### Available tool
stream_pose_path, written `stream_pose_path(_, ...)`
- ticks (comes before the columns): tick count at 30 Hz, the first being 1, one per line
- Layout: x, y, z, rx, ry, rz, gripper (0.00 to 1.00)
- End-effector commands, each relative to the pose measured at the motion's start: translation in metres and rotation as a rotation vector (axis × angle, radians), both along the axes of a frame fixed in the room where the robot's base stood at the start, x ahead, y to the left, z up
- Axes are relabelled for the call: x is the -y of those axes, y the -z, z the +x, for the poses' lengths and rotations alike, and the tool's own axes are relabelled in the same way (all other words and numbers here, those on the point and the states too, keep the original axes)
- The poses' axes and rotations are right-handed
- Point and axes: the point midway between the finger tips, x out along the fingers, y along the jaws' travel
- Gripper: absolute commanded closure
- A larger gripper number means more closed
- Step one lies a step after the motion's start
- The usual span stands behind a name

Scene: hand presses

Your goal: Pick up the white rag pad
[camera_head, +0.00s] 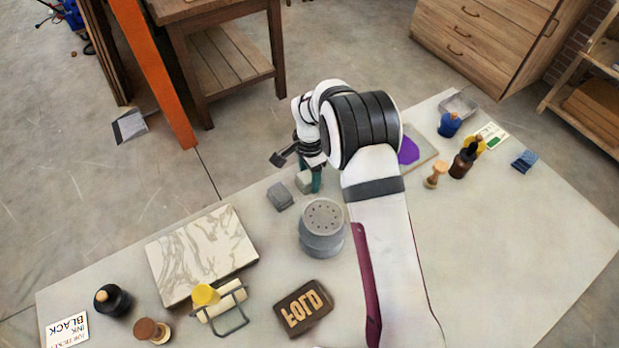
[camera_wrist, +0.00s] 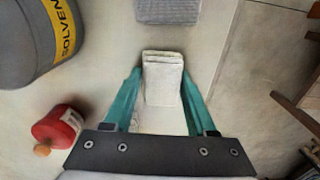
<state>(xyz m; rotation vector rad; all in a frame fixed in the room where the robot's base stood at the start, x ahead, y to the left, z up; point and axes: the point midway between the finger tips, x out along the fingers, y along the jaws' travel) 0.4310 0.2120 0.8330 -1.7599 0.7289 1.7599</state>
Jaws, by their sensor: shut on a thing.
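The white rag pad (camera_wrist: 163,85) is a folded, pale block between the two teal fingers of my gripper (camera_wrist: 161,78) in the wrist view. The fingers touch it on both sides. In the head view the pad (camera_head: 304,182) shows as a small light block beside a teal finger of my gripper (camera_head: 312,183), near the table's far edge. My arm hides part of the gripper there. I cannot tell whether the pad rests on the table or is slightly raised.
A grey pad (camera_head: 280,196) lies just left of the white one, also in the wrist view (camera_wrist: 168,10). The grey solvent can (camera_head: 322,230) stands close by. A red bottle with a wooden knob (camera_wrist: 58,126) is near the fingers. A marble slab (camera_head: 201,254) lies further left.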

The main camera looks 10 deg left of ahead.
Motion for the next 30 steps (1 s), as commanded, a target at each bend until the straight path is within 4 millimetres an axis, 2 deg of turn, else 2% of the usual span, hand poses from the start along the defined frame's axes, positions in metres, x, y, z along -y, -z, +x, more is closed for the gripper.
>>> stream_pose_path(7, 0.0, -0.011, 0.0, 0.001, 0.0, 0.001, 1.0)
stream_pose_path(12, 0.0, -0.042, 0.001, 0.004, 0.001, 0.002, 1.0)
stream_pose_path(24, 0.09, -0.094, -0.007, 0.001, 0.004, 0.0, 1.0)
stream_pose_path(30, 0.113, -0.109, -0.009, 0.001, 0.001, -0.001, 1.0)
